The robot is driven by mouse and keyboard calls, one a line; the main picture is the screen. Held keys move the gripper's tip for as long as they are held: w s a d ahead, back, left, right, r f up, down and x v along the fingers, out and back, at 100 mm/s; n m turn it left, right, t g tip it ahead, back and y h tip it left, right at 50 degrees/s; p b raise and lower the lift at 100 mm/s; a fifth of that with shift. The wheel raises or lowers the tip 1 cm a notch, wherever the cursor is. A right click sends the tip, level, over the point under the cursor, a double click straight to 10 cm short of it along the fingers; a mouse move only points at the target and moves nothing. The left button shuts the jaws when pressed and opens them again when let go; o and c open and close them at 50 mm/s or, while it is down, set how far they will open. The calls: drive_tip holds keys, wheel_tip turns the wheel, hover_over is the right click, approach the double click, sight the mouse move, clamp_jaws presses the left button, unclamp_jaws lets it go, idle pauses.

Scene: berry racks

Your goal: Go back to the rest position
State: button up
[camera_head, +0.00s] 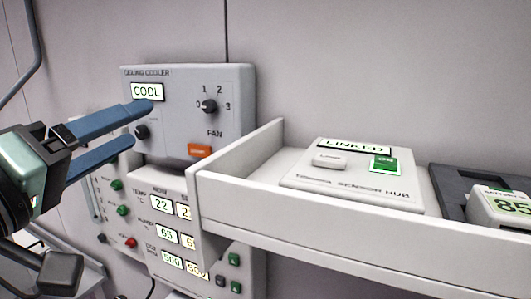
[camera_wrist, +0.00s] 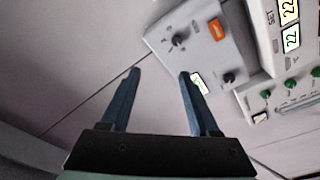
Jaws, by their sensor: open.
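My gripper (camera_head: 143,126) is at the left of the head view, its two blue fingers open and pointing right. Nothing is between them. The fingers overlap the left part of the grey ceiling cooler panel (camera_head: 235,125), whose display reads COOL; I cannot tell the exact gap to it. In the wrist view my gripper (camera_wrist: 158,72) shows both fingers apart and empty, with the cooler panel (camera_wrist: 222,50) beyond the right finger. That finger partly covers the panel's display.
Below the cooler is a panel with several numeric displays (camera_head: 161,204). Bare wall (camera_head: 380,70) is above the shelf.

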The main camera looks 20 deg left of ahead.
drive_tip(key=w+d+r+m+t, duration=0.1)
drive_tip(key=w+d+r+m, duration=0.1)
drive_tip(key=w+d, duration=0.4)
drive_tip(key=s+d+r+m+t, duration=0.2)
drive_tip(key=d+r+m, duration=0.1)
drive_tip(key=d, duration=0.4)
drive_tip(key=s+d+r+m+t, duration=0.2)
drive_tip(key=d+t, duration=0.1)
drive_tip(key=d, duration=0.4)
drive_tip(key=s+d+r+m+t, duration=0.2)
drive_tip(key=s+d+r+m, duration=0.1)
drive_tip(key=d, duration=0.4)
wheel_tip(320, 180, down, 11)
drive_tip(key=b, duration=1.1)
drive_tip(key=shift+s, duration=0.15)
drive_tip(key=shift+d, duration=0.1)
